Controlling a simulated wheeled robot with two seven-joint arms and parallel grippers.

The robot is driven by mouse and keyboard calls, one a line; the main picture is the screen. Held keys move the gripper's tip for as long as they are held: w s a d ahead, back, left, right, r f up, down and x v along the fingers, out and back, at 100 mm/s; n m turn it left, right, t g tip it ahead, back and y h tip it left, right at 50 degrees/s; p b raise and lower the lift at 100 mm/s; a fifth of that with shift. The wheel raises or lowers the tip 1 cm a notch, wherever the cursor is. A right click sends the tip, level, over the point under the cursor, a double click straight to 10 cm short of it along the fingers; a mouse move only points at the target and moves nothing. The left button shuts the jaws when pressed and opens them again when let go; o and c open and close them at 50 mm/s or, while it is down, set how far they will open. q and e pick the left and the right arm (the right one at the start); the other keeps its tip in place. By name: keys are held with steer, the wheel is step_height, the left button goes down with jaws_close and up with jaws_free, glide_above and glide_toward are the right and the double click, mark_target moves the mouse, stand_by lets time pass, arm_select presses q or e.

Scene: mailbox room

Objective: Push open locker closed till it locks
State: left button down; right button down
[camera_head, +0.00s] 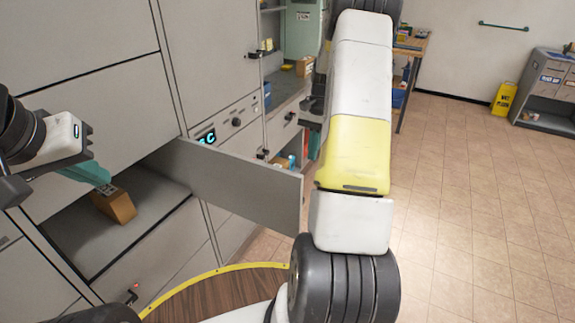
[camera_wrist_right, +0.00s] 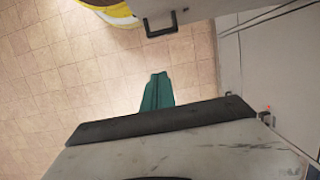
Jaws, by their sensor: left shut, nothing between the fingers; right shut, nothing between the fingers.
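The open locker door (camera_head: 240,182) is a grey panel in the head view, swung out from the right side of a dark locker opening (camera_head: 75,232). A brown box (camera_head: 114,206) sits inside the locker. My left gripper (camera_head: 100,178), with teal fingers, is shut and empty in front of the opening, left of the door. It overlaps the box in the picture; I cannot tell the gap between them. My right arm reaches up the head view, right of the door; its fingers are not clear there. In the right wrist view my right gripper (camera_wrist_right: 157,78) is shut and empty over the floor.
Other closed lockers (camera_head: 80,110) surround the opening. Shelves with small items (camera_head: 305,66) stand beyond. A yellow wet-floor sign (camera_head: 503,100) and a grey bin unit (camera_head: 548,90) stand far right. The tiled floor (camera_head: 460,200) is clear. A dark handle (camera_wrist_right: 160,24) shows in the wrist view.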

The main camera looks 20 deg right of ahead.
steer(key=s+a+f, duration=0.4)
steer(key=f, duration=0.5)
steer(key=shift+s+a+f, duration=0.15)
steer(key=shift+a+f, duration=0.15)
steer(key=shift+a, duration=0.1)
